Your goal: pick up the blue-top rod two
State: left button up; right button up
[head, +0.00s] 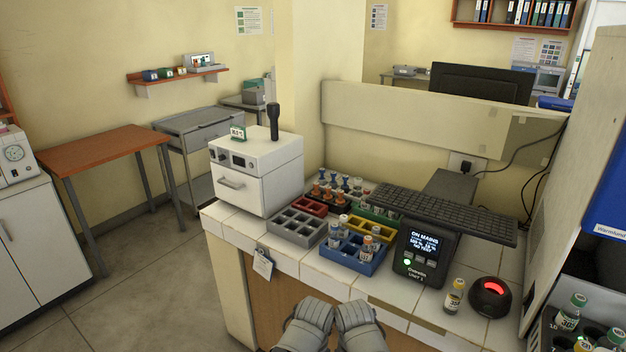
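Several blue-top rods (345,184) stand upright in a dark rack on the white tiled counter, behind a row of orange-top rods (325,193). I cannot tell which blue-top one is rod two. Two grey ridged parts of mine show at the bottom edge, my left gripper (305,325) and my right gripper (359,325), side by side in front of the counter. They are well apart from the rods. Their fingertips cannot be made out, so I cannot tell whether they are open or shut.
A grey rack (297,228), a red tray (312,205) and a blue crate (352,262) with vials stand before the rods. A white incubator box (256,172) is left; a black display unit (423,252) and keyboard (445,212) are right. A small vial (454,297) stands beside a red-lit black device (489,297).

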aim_at(334, 183)
jog(key=i+j+z, duration=0.45)
jog(key=j, duration=0.15)
jog(key=i+j+z, duration=0.35)
jog(key=j+z, duration=0.15)
jog(key=j, duration=0.2)
jog(key=k+j+z, duration=0.2)
jog(key=j+z, duration=0.15)
jog(key=j, duration=0.15)
jog(key=k+j+z, duration=0.2)
jog(key=j+z, duration=0.15)
jog(key=j, duration=0.15)
jog(key=k+j+z, duration=0.4)
jog(key=i+j, duration=0.45)
